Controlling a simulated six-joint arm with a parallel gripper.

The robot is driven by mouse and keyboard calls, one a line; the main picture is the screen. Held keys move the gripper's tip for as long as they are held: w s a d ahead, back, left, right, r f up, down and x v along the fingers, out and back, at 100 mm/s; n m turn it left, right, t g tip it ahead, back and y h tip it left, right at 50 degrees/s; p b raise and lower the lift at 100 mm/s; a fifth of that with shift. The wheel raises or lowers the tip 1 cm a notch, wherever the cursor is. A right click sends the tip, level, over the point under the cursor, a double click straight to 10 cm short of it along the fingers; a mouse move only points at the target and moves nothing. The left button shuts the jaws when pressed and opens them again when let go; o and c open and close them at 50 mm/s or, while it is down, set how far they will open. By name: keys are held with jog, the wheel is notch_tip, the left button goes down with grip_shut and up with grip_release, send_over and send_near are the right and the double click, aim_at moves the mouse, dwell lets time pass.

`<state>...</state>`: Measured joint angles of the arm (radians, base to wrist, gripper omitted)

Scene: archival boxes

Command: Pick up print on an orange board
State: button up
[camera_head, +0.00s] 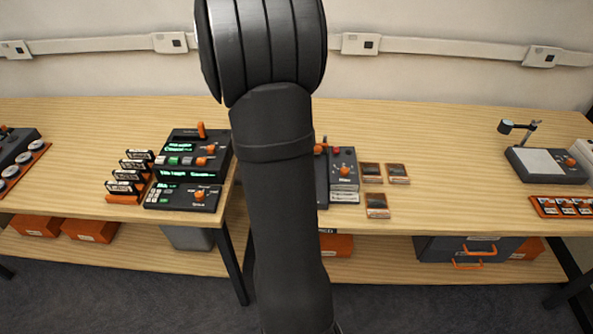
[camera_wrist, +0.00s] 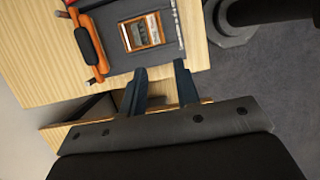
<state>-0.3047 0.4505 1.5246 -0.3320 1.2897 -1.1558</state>
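In the wrist view, a small print on an orange board (camera_wrist: 143,32) lies on a dark grey device (camera_wrist: 118,62) with an orange handle bar (camera_wrist: 88,40) at its left. My gripper (camera_wrist: 160,68) is open and empty, its two dark fingers apart and pointing toward the device, with the print beyond the fingertips. In the head view, my arm hides my gripper and the middle of the bench. Several small dark cards with orange-brown edges show right of the arm, at the upper left (camera_head: 370,172), upper right (camera_head: 398,173) and below (camera_head: 377,205).
A dark device with an orange knob (camera_head: 344,170) stands beside the cards. Dark consoles (camera_head: 187,170) and a card rack (camera_head: 127,180) stand left of my arm. A lamp stand (camera_head: 545,160) and an orange tray (camera_head: 565,207) are far right. The wooden bench (camera_head: 455,180) is clear between.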

jog(key=shift+h, duration=0.4)
jog(key=x, duration=0.4)
jog(key=a+x, duration=0.1)
jog(key=x, duration=0.6)
jog(key=shift+w+f, duration=0.1)
jog(key=shift+f, duration=0.55)
jog(key=shift+s+x, duration=0.15)
jog(key=shift+x, duration=1.2)
jog(key=shift+s+x, duration=0.15)
jog(key=shift+x, duration=1.15)
jog(key=shift+a+f, duration=0.1)
jog(key=shift+a, duration=0.1)
jog(key=shift+c, duration=0.4)
grip_shut()
